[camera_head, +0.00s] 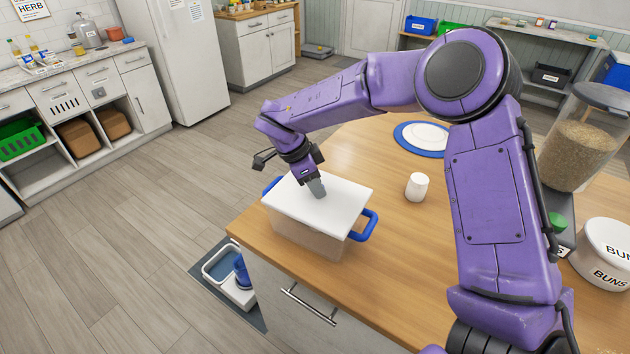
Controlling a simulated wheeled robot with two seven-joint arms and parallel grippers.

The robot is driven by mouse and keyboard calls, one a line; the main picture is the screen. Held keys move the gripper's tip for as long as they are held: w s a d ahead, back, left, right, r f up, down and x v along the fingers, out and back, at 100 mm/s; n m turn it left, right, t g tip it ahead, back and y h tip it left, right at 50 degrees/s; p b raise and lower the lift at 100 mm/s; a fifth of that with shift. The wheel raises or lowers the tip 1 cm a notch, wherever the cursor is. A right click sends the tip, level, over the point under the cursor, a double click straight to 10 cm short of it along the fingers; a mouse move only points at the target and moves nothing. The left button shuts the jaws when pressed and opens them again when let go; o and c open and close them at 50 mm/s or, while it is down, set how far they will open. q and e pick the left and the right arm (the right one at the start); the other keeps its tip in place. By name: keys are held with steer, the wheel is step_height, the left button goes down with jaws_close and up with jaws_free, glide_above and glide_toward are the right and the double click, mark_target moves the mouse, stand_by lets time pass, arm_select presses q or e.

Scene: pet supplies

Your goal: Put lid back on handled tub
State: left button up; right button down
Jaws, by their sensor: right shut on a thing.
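The handled tub (305,238) is a pale box with blue handles at its ends, standing near the front left edge of the wooden table. The white lid (340,200) lies flat over the tub's top and looks level with its rim; whether it is fully seated I cannot tell. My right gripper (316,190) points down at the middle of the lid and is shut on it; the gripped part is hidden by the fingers. My left gripper is not in view.
A small white cup (417,186) stands right of the tub. Behind it lies a blue-rimmed plate (400,137). A grain dispenser (577,150) and a white "BUNS" container (603,250) stand at the right. Open tabletop lies right of the tub.

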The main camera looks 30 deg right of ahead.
steer(key=shift+p, duration=0.4)
stand_by(0.5)
stand_by(0.3)
steer(key=shift+c, duration=1.1)
jaws_free()
step_height(320, 180, up, 5)
steer(key=p, duration=0.5)
steer(key=shift+f, duration=0.15)
steer(key=shift+r, duration=1.1)
steer(key=shift+c, duration=0.4)
jaws_close()
